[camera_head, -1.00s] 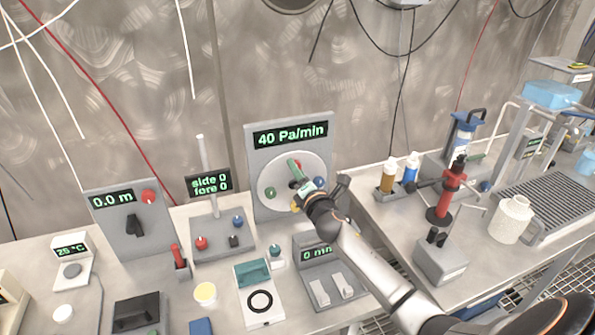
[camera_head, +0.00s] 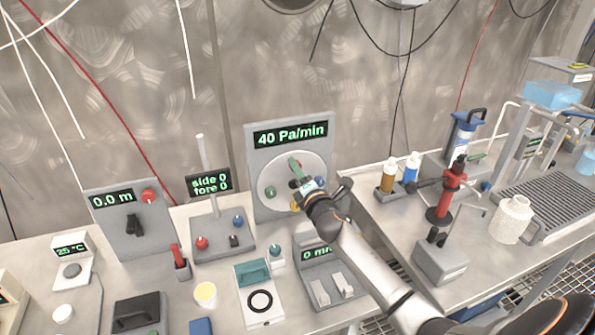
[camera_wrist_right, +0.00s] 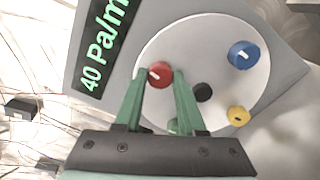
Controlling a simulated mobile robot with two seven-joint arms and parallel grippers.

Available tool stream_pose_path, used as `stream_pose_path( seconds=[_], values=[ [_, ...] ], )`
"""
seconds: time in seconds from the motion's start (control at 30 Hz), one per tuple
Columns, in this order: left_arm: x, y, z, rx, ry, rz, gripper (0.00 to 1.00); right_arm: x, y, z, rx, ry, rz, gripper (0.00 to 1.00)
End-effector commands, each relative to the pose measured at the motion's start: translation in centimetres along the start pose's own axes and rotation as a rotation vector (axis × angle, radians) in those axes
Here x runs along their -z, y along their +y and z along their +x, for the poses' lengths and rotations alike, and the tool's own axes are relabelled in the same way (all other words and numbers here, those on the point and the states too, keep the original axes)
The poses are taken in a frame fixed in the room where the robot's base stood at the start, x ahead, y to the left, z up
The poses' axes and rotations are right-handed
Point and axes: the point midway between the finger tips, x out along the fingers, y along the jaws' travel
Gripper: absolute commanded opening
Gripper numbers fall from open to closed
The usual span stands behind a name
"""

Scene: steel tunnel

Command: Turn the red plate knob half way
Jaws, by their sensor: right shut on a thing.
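The upright grey panel (camera_head: 262,147) reads "40 Pa/min" and carries a round pale plate (camera_head: 277,170). In the right wrist view the plate (camera_wrist_right: 178,45) bears a red knob (camera_wrist_right: 159,74), a blue knob (camera_wrist_right: 243,54), a yellow knob (camera_wrist_right: 238,115) and a black centre piece (camera_wrist_right: 203,92). My right gripper (camera_head: 297,167) reaches the plate from the lower right. In the right wrist view its green fingers (camera_wrist_right: 157,80) are shut on the red knob, one on each side. In the head view the fingers mostly hide that knob. My left gripper is out of view.
A green knob (camera_head: 270,192) sits on the plate's left side. A joystick box (camera_head: 220,235) and a "0.0 m" panel (camera_head: 110,222) stand to the left. A "0 min" box (camera_head: 322,285) with two switches stands below my right arm.

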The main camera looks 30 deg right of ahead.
Motion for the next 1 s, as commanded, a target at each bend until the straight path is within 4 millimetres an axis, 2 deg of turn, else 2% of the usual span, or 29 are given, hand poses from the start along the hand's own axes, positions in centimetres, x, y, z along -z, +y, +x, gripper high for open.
stream_pose_path(
  seconds=[1.0],
  values=[
    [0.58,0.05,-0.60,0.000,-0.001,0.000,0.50,-0.11,0.18,0.00,0.001,-0.002,0.957,0.00]
  ],
)
